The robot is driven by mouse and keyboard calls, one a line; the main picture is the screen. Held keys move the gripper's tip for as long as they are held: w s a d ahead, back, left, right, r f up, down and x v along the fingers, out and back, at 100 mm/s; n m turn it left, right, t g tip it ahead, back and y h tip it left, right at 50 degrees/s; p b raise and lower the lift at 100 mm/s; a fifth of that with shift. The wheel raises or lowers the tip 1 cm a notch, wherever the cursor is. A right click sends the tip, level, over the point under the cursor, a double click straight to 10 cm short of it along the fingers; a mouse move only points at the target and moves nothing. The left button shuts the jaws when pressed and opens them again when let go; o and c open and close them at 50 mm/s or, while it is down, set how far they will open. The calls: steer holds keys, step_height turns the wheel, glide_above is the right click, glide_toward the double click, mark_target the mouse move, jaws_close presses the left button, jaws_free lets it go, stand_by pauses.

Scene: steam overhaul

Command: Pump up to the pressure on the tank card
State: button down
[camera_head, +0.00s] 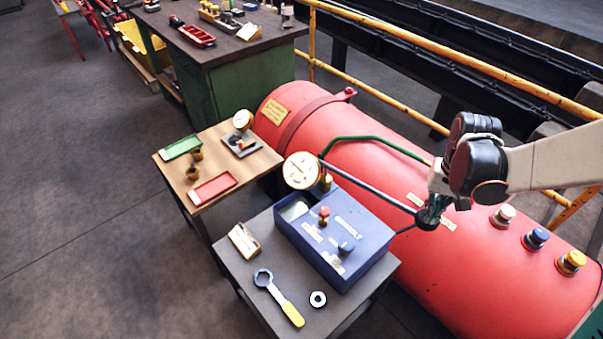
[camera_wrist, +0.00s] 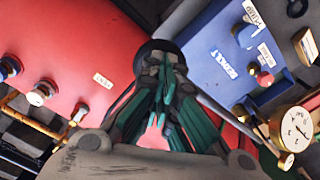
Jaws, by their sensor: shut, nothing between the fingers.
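The red tank (camera_head: 350,165) lies on its side and carries a yellow card (camera_head: 273,110) near its far end; its writing is too small to read. The blue pump box (camera_head: 350,230) stands on a grey table, with a red and a blue knob on top. A round white gauge (camera_head: 302,171) rises at its back; it also shows in the wrist view (camera_wrist: 296,128), reading unclear. A long grey lever (camera_head: 370,184) runs to a black knob (camera_head: 428,215) above the tank. My gripper (camera_head: 432,205) is shut at this knob, fingertips against or just behind it; contact is unclear.
The grey table (camera_head: 225,262) holds a small card stand (camera_head: 243,240), a yellow-handled wrench (camera_head: 278,297) and a ring (camera_head: 318,299). A wooden table (camera_head: 170,178) with trays adjoins it. Several capped valves line the tank's right side; a yellow rail (camera_head: 460,65) runs behind.

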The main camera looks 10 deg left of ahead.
steer(key=shift+f+b, duration=4.45)
steer(key=shift+f, duration=2.5)
step_height(320, 180, up, 16)
steer(key=p, duration=1.1)
steer(key=shift+r, duration=0.2)
steer(key=shift+f, duration=0.1)
